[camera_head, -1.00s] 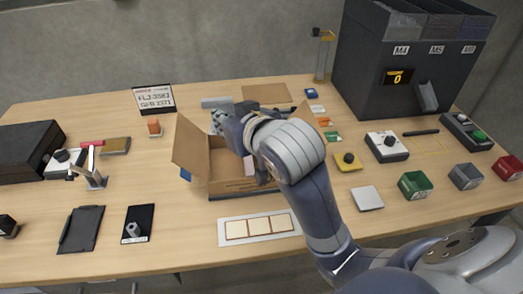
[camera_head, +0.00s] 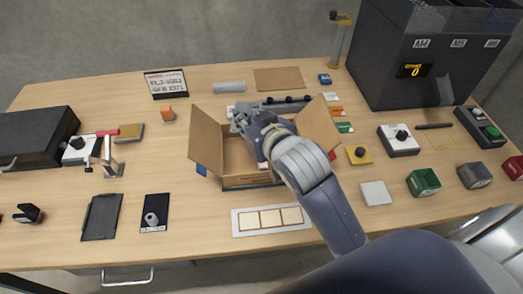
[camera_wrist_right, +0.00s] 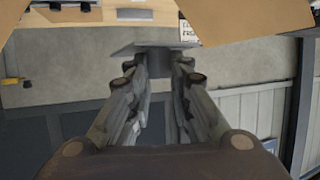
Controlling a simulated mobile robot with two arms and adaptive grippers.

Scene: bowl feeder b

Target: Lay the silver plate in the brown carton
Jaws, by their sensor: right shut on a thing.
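The brown carton (camera_head: 207,140) stands open near the middle of the table, its side flaps spread out. My right gripper (camera_head: 243,112) is over the rear part of the carton, and my wrist hides part of the inside. In the right wrist view my right gripper (camera_wrist_right: 158,72) is shut on a thin grey plate (camera_wrist_right: 150,47), which looks like the silver plate. The plate is hard to make out in the head view. Brown flaps (camera_wrist_right: 245,18) show at the upper right of the wrist view. My left gripper is not in view.
Behind the carton are a bar with black knobs (camera_head: 291,99) and a grey cylinder (camera_head: 229,87). A white tray with square pads (camera_head: 243,221) lies in front. A pale square (camera_head: 376,193) and a yellow block (camera_head: 359,155) are to the right.

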